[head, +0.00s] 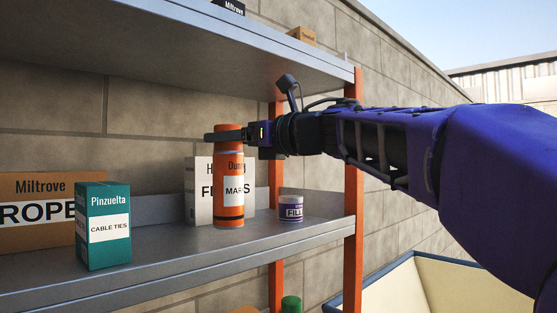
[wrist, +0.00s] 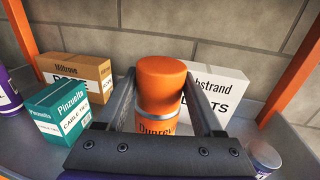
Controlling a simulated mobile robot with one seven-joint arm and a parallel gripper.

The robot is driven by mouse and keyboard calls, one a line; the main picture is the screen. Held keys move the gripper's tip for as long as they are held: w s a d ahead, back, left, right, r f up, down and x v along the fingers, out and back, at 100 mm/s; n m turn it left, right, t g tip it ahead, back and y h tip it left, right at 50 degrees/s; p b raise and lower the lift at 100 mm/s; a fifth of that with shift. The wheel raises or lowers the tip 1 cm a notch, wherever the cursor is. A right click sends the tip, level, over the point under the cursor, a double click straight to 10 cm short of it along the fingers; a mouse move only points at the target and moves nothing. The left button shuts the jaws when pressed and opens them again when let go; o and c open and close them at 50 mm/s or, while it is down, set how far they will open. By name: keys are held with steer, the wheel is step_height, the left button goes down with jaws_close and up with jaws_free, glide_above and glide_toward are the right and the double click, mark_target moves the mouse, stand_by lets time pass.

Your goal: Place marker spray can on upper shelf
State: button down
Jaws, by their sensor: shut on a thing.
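The marker spray can is an orange cylinder with a white "MAR…" label (head: 230,200). It stands upright at the lower shelf (head: 170,256) in the head view; whether its base touches the shelf I cannot tell for sure. My gripper (head: 228,136) reaches in from the right and is shut around the upper part of the can. In the wrist view the can's orange top (wrist: 161,84) sits between the two fingers. The upper shelf (head: 220,45) is above my gripper, seen from below at its front edge.
On the lower shelf stand a teal cable ties box (head: 103,225), a brown rope box (head: 35,187), a white box (head: 200,175) behind the can and a small tin (head: 291,207) to the right. The upper shelf holds small boxes (head: 302,35). An orange post (head: 354,200) stands at the right.

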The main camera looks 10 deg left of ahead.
mark_target(228, 176)
steer(key=shift+f, duration=1.15)
steer(key=shift+f+b, duration=0.2)
steer(key=shift+b, duration=0.2)
jaws_free()
